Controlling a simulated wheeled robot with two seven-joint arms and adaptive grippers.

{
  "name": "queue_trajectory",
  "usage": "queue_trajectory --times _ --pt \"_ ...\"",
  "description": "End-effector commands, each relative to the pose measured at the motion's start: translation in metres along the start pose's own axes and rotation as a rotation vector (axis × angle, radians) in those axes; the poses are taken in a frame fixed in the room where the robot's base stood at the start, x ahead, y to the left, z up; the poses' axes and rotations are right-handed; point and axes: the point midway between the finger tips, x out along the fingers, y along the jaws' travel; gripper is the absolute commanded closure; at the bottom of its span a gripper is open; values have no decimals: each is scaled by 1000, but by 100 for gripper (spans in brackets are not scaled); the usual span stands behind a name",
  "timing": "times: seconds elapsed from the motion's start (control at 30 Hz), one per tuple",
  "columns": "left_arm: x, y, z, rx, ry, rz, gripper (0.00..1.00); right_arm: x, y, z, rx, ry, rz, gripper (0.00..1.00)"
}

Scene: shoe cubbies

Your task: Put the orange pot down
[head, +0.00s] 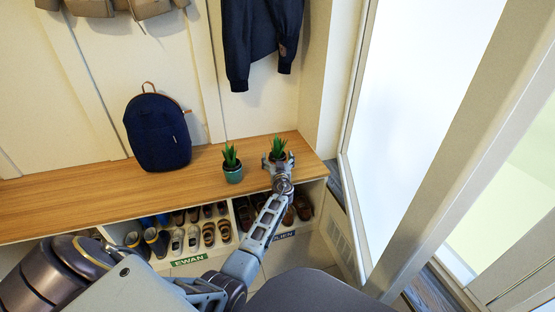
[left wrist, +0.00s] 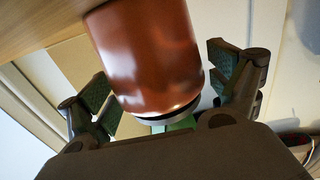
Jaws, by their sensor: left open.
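The orange pot (head: 277,156), with a spiky green plant, is upright at the right end of the wooden bench (head: 75,203). In the left wrist view the glossy orange-brown pot (left wrist: 150,55) fills the middle, with the bench at the upper left. My left gripper (head: 278,159) is open around the pot. Its two padded fingers show on either side, with visible gaps between them and the pot. The pot's base is cut off in the wrist view and covered by the gripper in the head view. My right gripper is not in view.
A teal pot with a similar plant (head: 232,171) stands just left of the gripper. A navy backpack (head: 158,133) stands farther left. A dark jacket (head: 259,40) hangs above. Cubbies below the bench hold several shoes. The bench's left part is clear.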

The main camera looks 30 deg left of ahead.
Motion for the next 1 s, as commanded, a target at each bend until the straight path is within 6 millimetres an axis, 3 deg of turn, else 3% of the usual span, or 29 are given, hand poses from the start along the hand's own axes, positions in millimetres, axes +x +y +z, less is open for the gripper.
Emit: queue_trajectory --times 0.37,1.0 --pt "-24 0 -1 -1 -1 0 9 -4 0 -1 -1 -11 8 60" --pt "-89 0 -1 0 -1 0 9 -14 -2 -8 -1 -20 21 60"
